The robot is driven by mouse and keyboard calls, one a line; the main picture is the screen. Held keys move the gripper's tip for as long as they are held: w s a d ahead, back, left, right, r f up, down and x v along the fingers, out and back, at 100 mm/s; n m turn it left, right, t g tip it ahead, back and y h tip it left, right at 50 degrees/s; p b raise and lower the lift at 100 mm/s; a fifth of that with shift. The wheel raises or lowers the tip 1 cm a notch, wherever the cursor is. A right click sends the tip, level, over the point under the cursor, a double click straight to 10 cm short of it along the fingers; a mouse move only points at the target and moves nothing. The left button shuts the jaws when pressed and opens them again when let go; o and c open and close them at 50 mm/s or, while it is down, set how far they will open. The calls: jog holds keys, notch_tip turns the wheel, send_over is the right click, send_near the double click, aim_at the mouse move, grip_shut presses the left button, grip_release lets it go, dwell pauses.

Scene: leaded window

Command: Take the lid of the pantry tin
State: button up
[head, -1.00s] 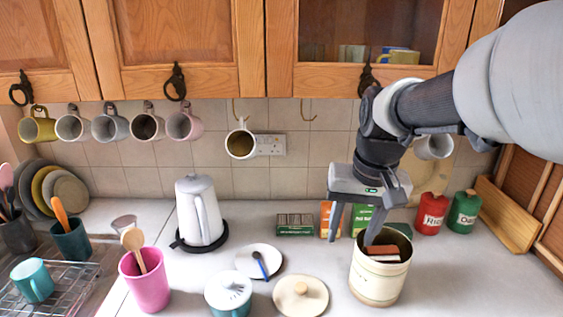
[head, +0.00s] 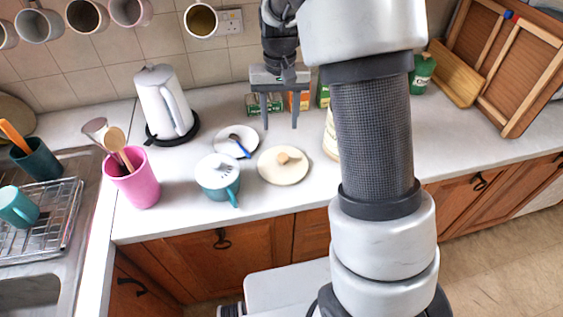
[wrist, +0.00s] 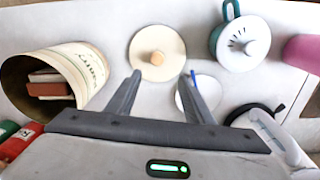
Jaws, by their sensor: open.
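The cream round lid (head: 284,165) with a wooden knob (head: 289,158) lies flat on the white counter. It also shows in the wrist view (wrist: 143,44), past my fingertips. The pantry tin (head: 331,140) stands to its right, mostly hidden behind my arm in the head view. In the wrist view the tin (wrist: 82,72) is open, with reddish-brown and white packets inside. My gripper (head: 281,127) is open and empty, above the counter on the far side of the lid. In the wrist view my gripper (wrist: 165,75) has its fingers spread, apart from the lid.
A small plate with a blue-handled utensil (head: 236,141) and a lidded teal mug (head: 219,177) stand left of the lid. A white kettle (head: 164,103) and pink utensil pot (head: 136,180) are further left. Small boxes (head: 262,106) stand behind my gripper. Counter in front of the lid is clear.

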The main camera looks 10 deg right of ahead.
send_over(283, 155)
jog(key=f, duration=0.7)
jog(key=shift+w+a, duration=0.15)
jog(key=shift+a, duration=0.25)
jog(key=shift+s+d+f+p, duration=0.1)
jog(key=shift+d+f+p, duration=0.1)
jog(key=shift+f, duration=1.15)
jog(key=shift+s+d+f+p, duration=0.1)
jog(key=shift+d+f+p, duration=0.1)
jog(key=shift+f, duration=1.1)
jog(key=shift+c, duration=0.4)
jog(key=c, duration=1.1)
